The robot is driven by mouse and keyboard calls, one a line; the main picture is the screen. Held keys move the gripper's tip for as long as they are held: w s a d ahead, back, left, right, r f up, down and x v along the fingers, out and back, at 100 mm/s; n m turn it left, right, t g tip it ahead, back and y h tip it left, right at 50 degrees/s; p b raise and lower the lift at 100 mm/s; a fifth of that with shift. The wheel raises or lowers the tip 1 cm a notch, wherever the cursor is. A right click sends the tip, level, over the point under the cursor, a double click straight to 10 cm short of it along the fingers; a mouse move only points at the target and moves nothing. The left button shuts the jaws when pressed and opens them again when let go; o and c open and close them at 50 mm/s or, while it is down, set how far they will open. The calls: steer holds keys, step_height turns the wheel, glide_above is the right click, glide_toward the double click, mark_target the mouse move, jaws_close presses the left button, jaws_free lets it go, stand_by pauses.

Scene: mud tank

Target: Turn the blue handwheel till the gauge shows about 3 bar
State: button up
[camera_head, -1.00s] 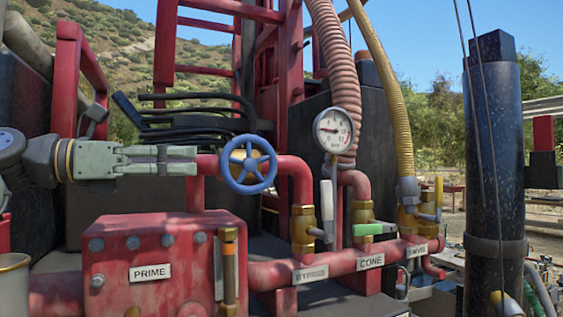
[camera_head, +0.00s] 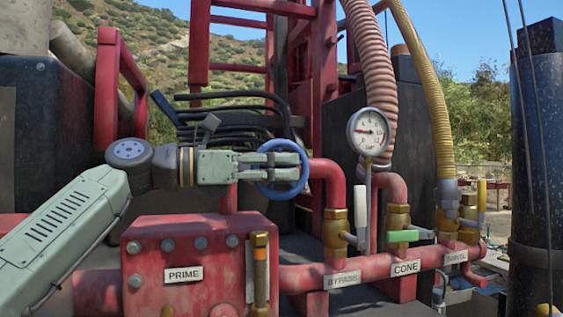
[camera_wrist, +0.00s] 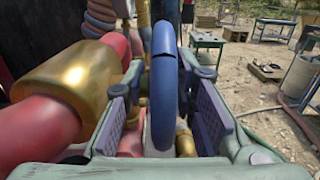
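The blue handwheel (camera_head: 287,190) sits on the red pipe left of the gauge, partly hidden behind my gripper (camera_head: 284,158). In the wrist view, the wheel's blue rim (camera_wrist: 163,70) stands upright between the two fingers of my gripper (camera_wrist: 165,100). The fingers are apart, with a gap visible on each side of the rim, so my gripper is open around it. The round white gauge (camera_head: 368,131) stands to the right of the wheel. Its needle points left; the numbers are too small to read surely.
Below are a red box labelled PRIME (camera_head: 183,274) and a red pipe with valves labelled BYPASS and CONE (camera_head: 405,267). A brass fitting (camera_wrist: 80,80) lies close to the left finger in the wrist view. A ribbed hose (camera_head: 376,70) rises behind the gauge.

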steer(key=shift+w+d, duration=0.1)
steer(key=shift+d, duration=0.15)
steer(key=shift+c, duration=0.6)
jaws_close()
steer(key=shift+d+r+g+y, duration=0.1)
steer(key=shift+g+y, duration=0.3)
steer(key=shift+y, duration=1.5)
steer(key=shift+o, duration=0.6)
jaws_free()
steer(key=shift+f, duration=0.2)
